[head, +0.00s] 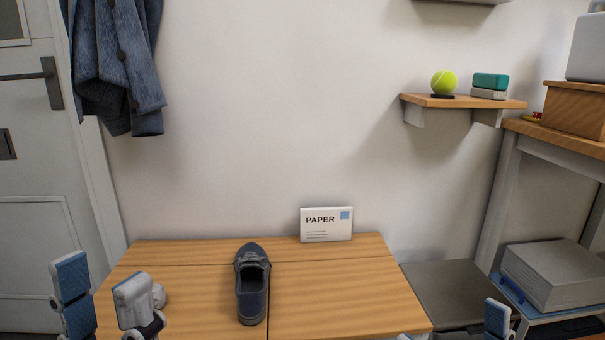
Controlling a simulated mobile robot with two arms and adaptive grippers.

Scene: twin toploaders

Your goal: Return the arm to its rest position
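My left gripper (103,292) is in the lower left, in front of the wooden tabletop's left edge. Its two fingers stand apart with nothing between them, so it is open. My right gripper (450,328) shows only at the bottom edge. One blue-padded fingertip is right of the tabletop, and a small white tip shows to its left. They are wide apart with nothing seen between them. The rest of both arms is out of view.
A dark shoe (252,284) and a PAPER sign (326,224) are on the wooden tabletop (340,290). A wall shelf (463,102) holds a tennis ball (444,82). A grey box (555,274) is at right. A jacket (116,65) hangs upper left.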

